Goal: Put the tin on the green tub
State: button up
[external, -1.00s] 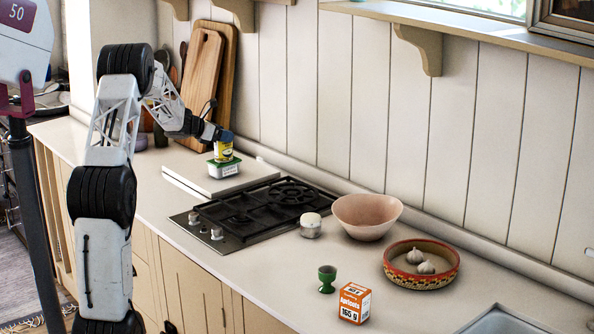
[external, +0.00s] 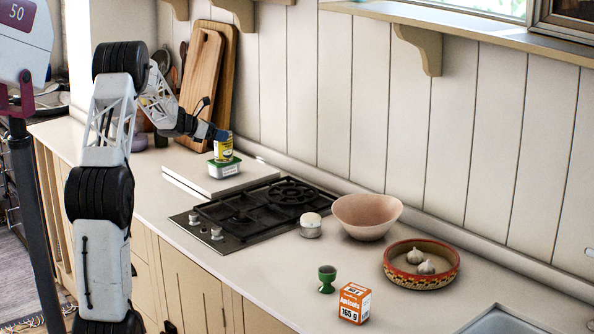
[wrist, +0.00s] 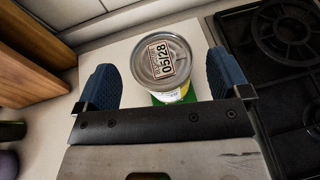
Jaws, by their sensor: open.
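The tin (external: 223,147) is yellow and white with a green band and stands upright on the green tub (external: 224,169). In the wrist view I see the tin's silver lid (wrist: 162,60) with a printed date label, and a green edge of the tub (wrist: 172,100) below it. My gripper (external: 216,134) is open at the tin's upper part. In the wrist view its two blue fingers (wrist: 160,75) stand apart on either side of the tin, with gaps visible. The tub rests on a white board (external: 200,185).
The black gas hob (external: 250,208) lies right of the board. Wooden cutting boards (external: 205,75) lean on the wall behind. A pink bowl (external: 366,216), a patterned dish with garlic (external: 421,277), a green egg cup (external: 327,278) and an orange box (external: 354,303) stand farther right.

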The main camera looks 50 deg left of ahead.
jog(key=v, duration=0.9)
jog(key=shift+s, duration=0.2)
dwell(0.6)
jog(key=s+d+r+m+g+h, duration=0.15)
jog(key=d+m, duration=0.25)
jog(key=d, duration=0.7)
jog(key=d+r+m+g, duration=0.2)
jog(key=d+r+m, duration=0.15)
jog(key=d, duration=0.75)
jog(key=s+d+r+m+g+h, duration=0.15)
jog(key=d+m, duration=0.35)
jog(key=d, duration=0.6)
jog(key=s+d+m+g, duration=0.2)
jog(key=s+d+m, duration=0.3)
jog(key=d, duration=0.5)
jog(key=s+d+m+g, duration=0.25)
jog(key=s+d, duration=0.35)
jog(key=d, duration=0.4)
jog(key=s+d+f+m+y, duration=0.1)
jog(key=s+d+m, duration=0.3)
jog(key=s, duration=0.4)
jog(key=s+d+f+m+g+y, duration=0.1)
jog(key=s+d+f+m+y, duration=0.1)
jog(key=s+m, duration=0.3)
jog(key=s+d+f+m+y, duration=0.2)
jog(key=s+d+m, duration=0.3)
jog(key=s, duration=0.6)
jog(key=shift+d+f, duration=0.4)
jog(key=shift+f, duration=0.05)
